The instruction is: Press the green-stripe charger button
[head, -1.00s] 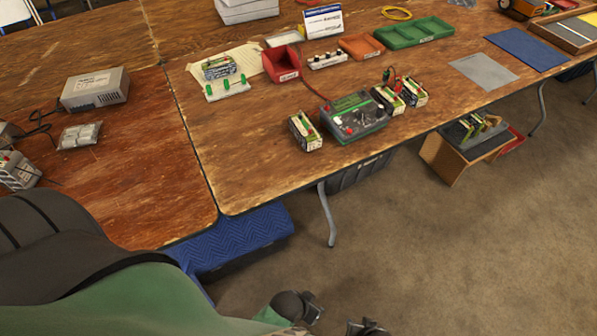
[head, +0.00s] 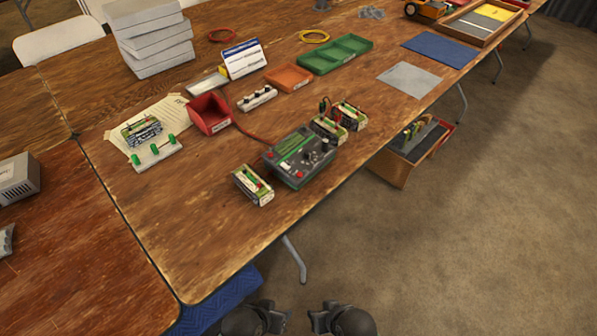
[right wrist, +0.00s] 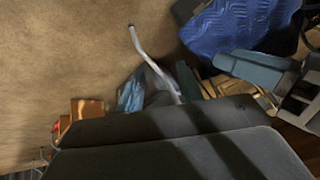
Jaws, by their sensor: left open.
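The dark grey charger (head: 293,176) with a green panel sits near the front edge of the table in the head view. It has small knobs and red parts on top; I cannot make out which is its button. A green-and-white battery (head: 250,187) stands just left of it, and two more (head: 327,129) stand behind its right end. My left gripper (head: 276,318) is open and empty at the bottom of the head view, below the table edge and away from the charger. My right gripper (head: 322,318) is beside it, its jaws unclear.
A table leg (head: 295,260) is near my grippers. The wood in front of the charger is clear.

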